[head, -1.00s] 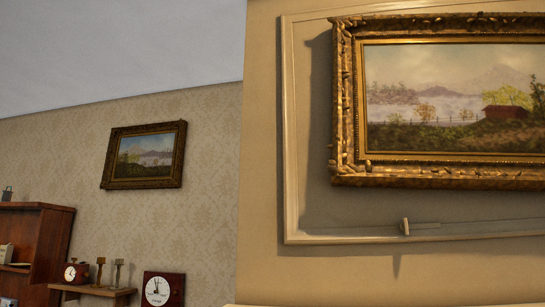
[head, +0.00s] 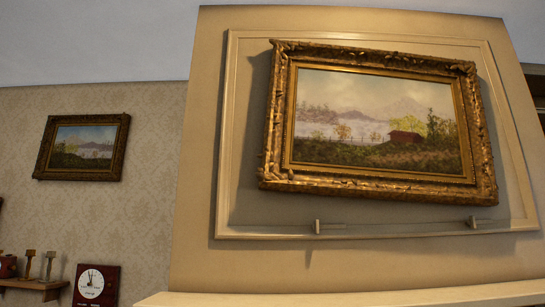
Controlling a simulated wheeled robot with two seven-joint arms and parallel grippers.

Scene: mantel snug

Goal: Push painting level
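A large landscape painting (head: 380,122) in an ornate gold frame hangs on the cream chimney breast, inside a raised panel moulding. It appears tilted in the head view, its right side lower than its left. A smaller gold-framed landscape painting (head: 83,147) hangs on the patterned wall at the left. Neither of my grippers shows in the head view, and nothing is touching either painting.
A thin rail with two small pegs (head: 396,228) runs below the large painting. A pale mantel shelf (head: 350,297) crosses the bottom. A white-faced clock (head: 95,284) and candlesticks (head: 49,265) stand at lower left.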

